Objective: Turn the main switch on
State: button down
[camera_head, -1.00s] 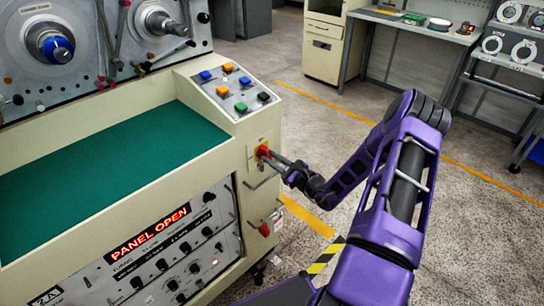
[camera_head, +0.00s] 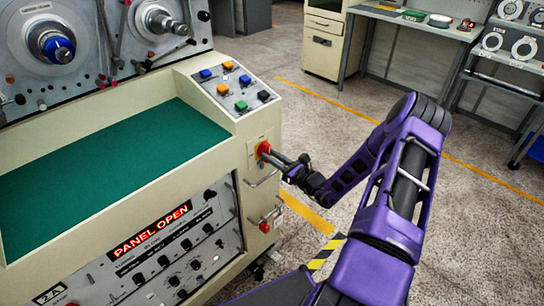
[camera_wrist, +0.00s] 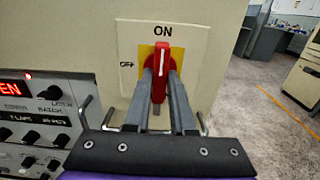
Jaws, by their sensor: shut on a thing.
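The main switch (camera_wrist: 160,58) is a red rotary handle on a yellow plate (camera_wrist: 147,52), on the cream side of the machine. In the wrist view the handle stands upright with its white mark pointing up at the word ON; OFF is printed to the left. In the head view the red handle (camera_head: 263,149) shows at the machine's right corner. My gripper (camera_wrist: 160,88) is shut on the handle, one finger on each side. It also reaches the switch from the right in the head view (camera_head: 276,157). The fingers hide part of the plate.
Metal bar handles (camera_head: 265,179) sit just below the switch, with a second red handle (camera_head: 265,226) lower down. A lit PANEL OPEN sign (camera_head: 150,231) and knobs are to the left. Coloured buttons (camera_head: 236,89) are above. Floor to the right is free.

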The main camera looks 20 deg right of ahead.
jog(key=c, duration=0.8)
grip_release()
jog(key=shift+o, duration=0.2)
jog(key=v, duration=1.7)
jog(key=shift+s, duration=0.25)
